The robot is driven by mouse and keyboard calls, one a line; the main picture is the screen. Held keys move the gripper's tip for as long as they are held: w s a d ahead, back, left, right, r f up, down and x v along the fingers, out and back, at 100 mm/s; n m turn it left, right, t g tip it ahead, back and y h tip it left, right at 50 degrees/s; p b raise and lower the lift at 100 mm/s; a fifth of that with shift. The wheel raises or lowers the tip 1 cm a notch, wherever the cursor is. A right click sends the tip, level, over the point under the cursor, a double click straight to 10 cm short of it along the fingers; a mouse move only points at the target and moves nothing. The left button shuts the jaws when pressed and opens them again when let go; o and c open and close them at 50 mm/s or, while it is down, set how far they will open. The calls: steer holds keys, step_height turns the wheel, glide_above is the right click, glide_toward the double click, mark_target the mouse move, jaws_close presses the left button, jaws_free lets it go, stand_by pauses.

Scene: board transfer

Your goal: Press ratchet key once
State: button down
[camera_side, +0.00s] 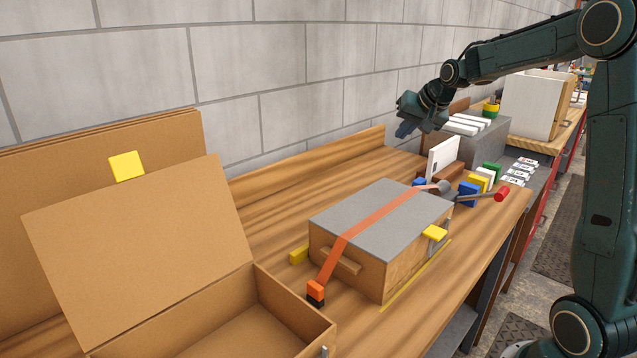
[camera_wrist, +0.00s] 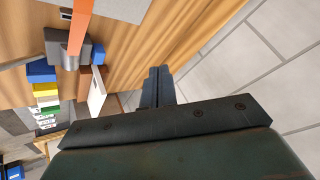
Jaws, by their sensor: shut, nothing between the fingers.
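An orange strap (camera_side: 375,217) runs over a wooden box with a grey lid (camera_side: 385,228). At the strap's far right end is a grey ratchet body (camera_side: 440,187), with a lever ending in a red grip (camera_side: 501,194). The strap (camera_wrist: 80,25) and grey ratchet body (camera_wrist: 64,46) also show at the upper left of the wrist view. I cannot tell which part is the key. My gripper (camera_side: 402,131) is shut and empty, above the back of the bench, behind the ratchet and apart from it. Its fingers (camera_wrist: 157,75) lie together in the wrist view.
A white upright panel (camera_side: 442,158) and blue, yellow, white and green blocks (camera_side: 479,182) stand close behind the ratchet. A grey block with white bars (camera_side: 467,123) is farther back. An open cardboard box (camera_side: 290,305) is at front left. The wall (camera_side: 290,70) borders the bench.

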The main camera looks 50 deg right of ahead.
steer(key=w+d+f+m, duration=0.2)
steer(key=d+f, duration=0.2)
steer(key=d, duration=0.5)
steer(key=m+h, duration=0.1)
steer(key=m, duration=0.1)
glide_above(422, 182)
step_height(422, 182, down, 4)
steer(key=shift+d+f+t, duration=0.1)
steer(key=shift+f+t, duration=0.1)
steer(key=shift+t, duration=0.2)
steer(key=shift+f, duration=0.15)
steer(key=shift+f, duration=4.3)
